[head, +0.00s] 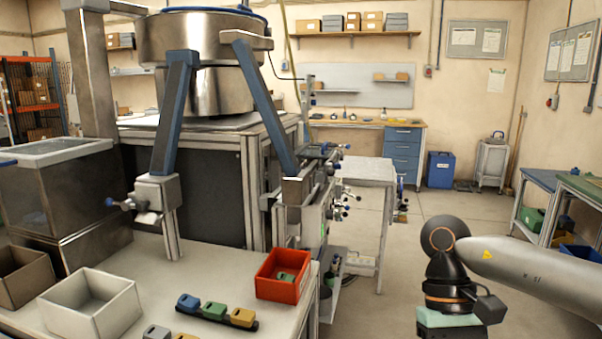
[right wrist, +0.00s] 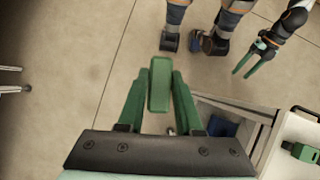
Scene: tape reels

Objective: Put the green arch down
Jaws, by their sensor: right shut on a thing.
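The green arch (right wrist: 160,88) is held between the green fingers of my right gripper (right wrist: 163,74), seen from above in the right wrist view. Bare floor shows beneath and around it. In the head view only the wrist and mint-green base of my right gripper show at the lower right; its fingers and the arch are below the frame. My left gripper (right wrist: 250,64) shows at the upper right of the right wrist view, its fingers apart and empty.
On the pale bench (head: 185,268) stand a red bin (head: 283,290) with a green piece inside, a dark rack (head: 244,325) with blue, green and yellow pieces, and a white bin (head: 90,318). A brown bin (head: 22,282) is at left. Floor right of the bench is clear.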

